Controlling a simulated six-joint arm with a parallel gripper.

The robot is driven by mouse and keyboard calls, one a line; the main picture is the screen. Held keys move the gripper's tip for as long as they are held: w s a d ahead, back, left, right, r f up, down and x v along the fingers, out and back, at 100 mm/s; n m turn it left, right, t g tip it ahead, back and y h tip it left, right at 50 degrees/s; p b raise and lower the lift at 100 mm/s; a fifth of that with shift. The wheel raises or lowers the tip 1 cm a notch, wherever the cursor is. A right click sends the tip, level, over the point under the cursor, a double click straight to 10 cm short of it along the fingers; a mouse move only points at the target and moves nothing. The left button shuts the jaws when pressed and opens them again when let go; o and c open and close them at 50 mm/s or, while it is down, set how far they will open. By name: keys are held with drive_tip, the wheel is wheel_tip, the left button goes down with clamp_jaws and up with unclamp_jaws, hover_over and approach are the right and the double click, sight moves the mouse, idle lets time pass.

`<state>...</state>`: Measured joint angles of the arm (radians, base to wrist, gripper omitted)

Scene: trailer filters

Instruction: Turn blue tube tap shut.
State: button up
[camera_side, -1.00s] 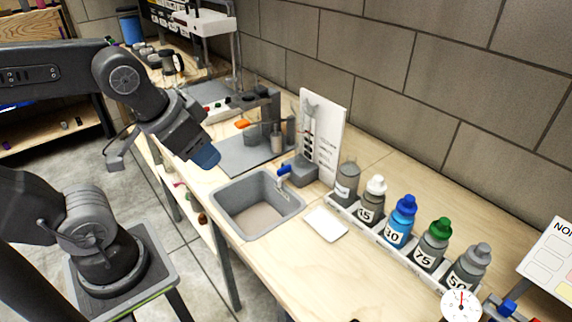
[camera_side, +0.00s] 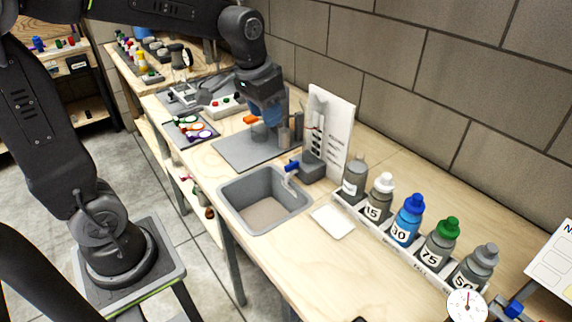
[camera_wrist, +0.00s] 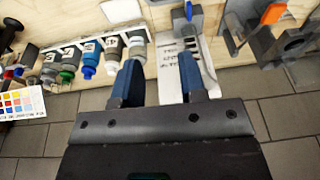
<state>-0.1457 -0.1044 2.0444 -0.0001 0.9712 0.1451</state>
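A blue tap handle (camera_side: 292,166) sits on the grey faucet block (camera_side: 312,166) at the back edge of the sink (camera_side: 229,197). In the wrist view a blue handle (camera_wrist: 189,10) shows at the top edge, above the white card. Another small blue handle (camera_side: 513,308) is at the lower right corner, partly cut off. I cannot tell from the frames which is the tube tap. My gripper (camera_side: 267,113) hangs over the grey plate behind the sink, apart from both handles. In the wrist view its two blue fingers (camera_wrist: 160,62) are spread with nothing between them.
A white sign (camera_side: 338,120) stands behind the faucet. A rack (camera_side: 385,243) of several capped bottles runs along the wall to the right. A stand (camera_side: 285,100) and an orange part (camera_side: 251,119) are close to my gripper. The bench in front of the rack is mostly clear.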

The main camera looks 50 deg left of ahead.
sight(286, 166)
drive_tip(key=w+a+f+g, duration=0.3)
drive_tip(key=w+a+f, duration=0.4)
drive_tip(key=w+f, duration=0.3)
drive_tip(key=f, duration=1.4)
drive_tip(key=shift+w+a, duration=0.15)
drive_tip(key=shift+w, duration=0.15)
drive_tip(key=shift+c, duration=0.2)
clamp_jaws()
